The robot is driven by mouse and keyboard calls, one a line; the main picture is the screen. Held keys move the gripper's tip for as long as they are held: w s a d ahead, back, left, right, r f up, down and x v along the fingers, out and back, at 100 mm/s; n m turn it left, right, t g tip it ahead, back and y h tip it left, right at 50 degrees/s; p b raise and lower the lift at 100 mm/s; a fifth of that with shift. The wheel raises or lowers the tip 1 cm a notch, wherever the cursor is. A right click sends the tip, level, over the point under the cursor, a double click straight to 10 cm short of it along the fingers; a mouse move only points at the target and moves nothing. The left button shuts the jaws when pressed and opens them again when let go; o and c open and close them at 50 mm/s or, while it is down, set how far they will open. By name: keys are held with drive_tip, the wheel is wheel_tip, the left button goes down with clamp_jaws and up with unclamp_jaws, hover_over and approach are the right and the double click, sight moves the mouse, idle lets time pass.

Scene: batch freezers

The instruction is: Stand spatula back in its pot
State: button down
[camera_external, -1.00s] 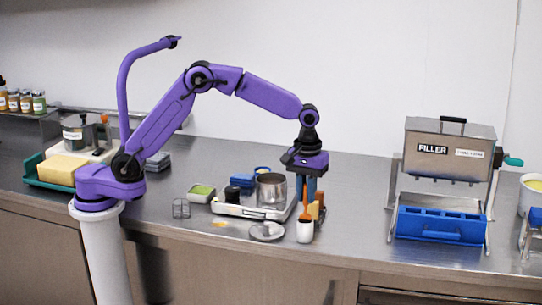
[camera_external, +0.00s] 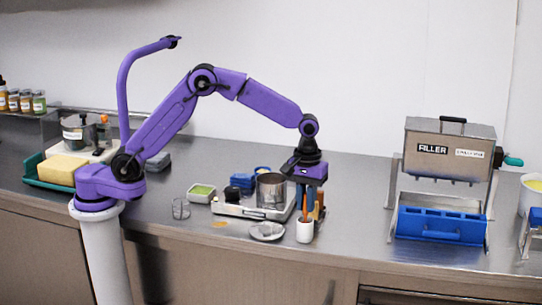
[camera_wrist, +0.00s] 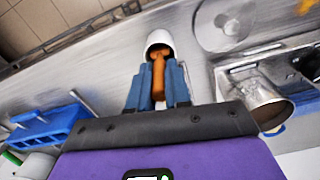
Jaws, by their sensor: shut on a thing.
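The spatula, orange-brown (camera_external: 305,207), stands about upright at the white pot (camera_external: 305,232) near the counter's front. In the wrist view the spatula (camera_wrist: 158,78) runs between my blue fingers, and its wider end is at the mouth of the pot (camera_wrist: 158,39). The lower end appears to be inside the pot; how deep it sits is hidden. My gripper (camera_external: 311,194) is shut on the spatula just above the pot, and its fingers (camera_wrist: 159,76) lie on both sides of the handle.
A metal beaker (camera_external: 271,190) stands on a scale (camera_external: 235,211) just left of my gripper. A round grey lid (camera_external: 266,232) lies left of the pot. Brown and yellow items stand close behind the pot. The filler (camera_external: 450,150) with a blue mould (camera_external: 440,226) is at the right; the counter between is clear.

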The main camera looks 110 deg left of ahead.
idle(0.3)
drive_tip(key=c, duration=0.5)
unclamp_jaws()
drive_tip(key=shift+r, duration=3.45)
